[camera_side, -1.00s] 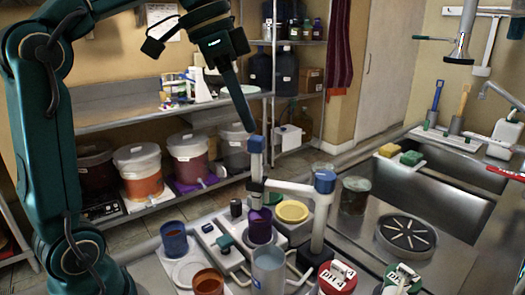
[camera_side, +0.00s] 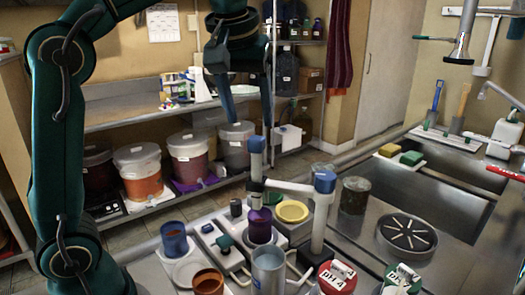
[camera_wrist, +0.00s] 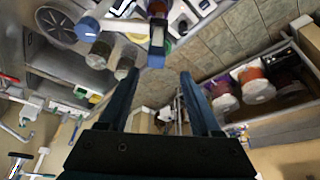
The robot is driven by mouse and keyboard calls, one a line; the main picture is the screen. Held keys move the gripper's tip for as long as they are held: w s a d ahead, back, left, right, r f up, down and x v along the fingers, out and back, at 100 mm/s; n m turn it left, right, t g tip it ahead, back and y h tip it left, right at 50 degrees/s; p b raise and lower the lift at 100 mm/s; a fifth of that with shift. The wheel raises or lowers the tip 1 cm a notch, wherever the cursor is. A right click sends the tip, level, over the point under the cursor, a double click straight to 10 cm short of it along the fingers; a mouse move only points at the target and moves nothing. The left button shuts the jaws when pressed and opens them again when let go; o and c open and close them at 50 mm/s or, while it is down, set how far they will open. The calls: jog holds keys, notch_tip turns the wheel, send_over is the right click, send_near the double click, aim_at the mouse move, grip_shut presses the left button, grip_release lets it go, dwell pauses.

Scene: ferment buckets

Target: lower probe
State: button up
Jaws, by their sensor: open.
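The probe holder has a blue-topped upright handle (camera_side: 256,146), which also shows in the wrist view (camera_wrist: 156,52). The lower end of the upright, dark and partly hidden, is over or in a purple cup (camera_side: 260,224). My gripper (camera_side: 250,121) is open and empty, just above the blue handle, fingers pointing down. In the wrist view my gripper (camera_wrist: 159,73) has its fingertips apart, with the blue top just beyond and between them. No contact is visible.
Around the stand are a blue cup (camera_side: 174,238), an orange-brown cup (camera_side: 207,281), a metal beaker (camera_side: 268,268), a yellow dish (camera_side: 292,211) and a red-lidded jar (camera_side: 337,277). A sink (camera_side: 430,195) lies right. Lidded buckets (camera_side: 141,175) stand behind on a low shelf.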

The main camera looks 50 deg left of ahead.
aim_at(256, 138)
jog(key=shift+d+f, duration=0.15)
jog(key=shift+d, duration=0.2)
jog(key=shift+w+f, duration=0.1)
jog(key=shift+f, duration=0.05)
jog(key=shift+x, duration=2.35)
grip_shut()
